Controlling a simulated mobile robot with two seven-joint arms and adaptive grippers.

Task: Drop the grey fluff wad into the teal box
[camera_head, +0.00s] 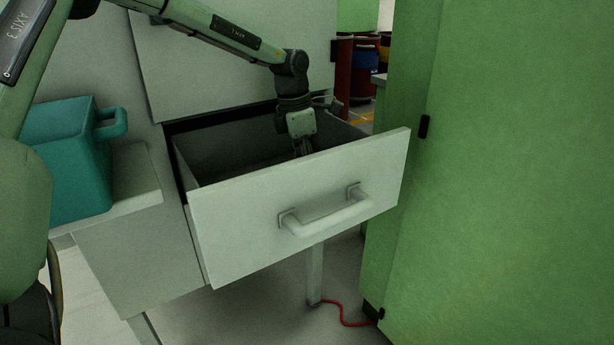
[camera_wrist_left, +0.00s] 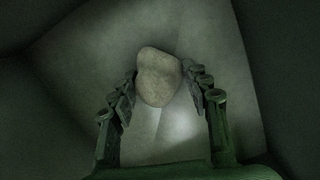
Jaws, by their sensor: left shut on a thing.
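The teal box (camera_head: 68,170) stands on a pale ledge at the left in the head view; a loop handle juts from its right side. My left gripper (camera_head: 302,147) reaches down into an open drawer, and its fingertips are hidden behind the drawer front. In the left wrist view, the grey fluff wad (camera_wrist_left: 158,80), a lumpy rounded shape, sits between the fingers of my left gripper (camera_wrist_left: 159,72), which is shut on it. The wad is hidden in the head view. My right gripper is not in view.
The white drawer (camera_head: 240,205) is pulled out, with a bar handle (camera_head: 330,212) on its front. A tall green cabinet (camera_head: 510,170) stands close at the right. A red cable (camera_head: 343,318) lies on the floor. Barrels (camera_head: 365,60) stand behind.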

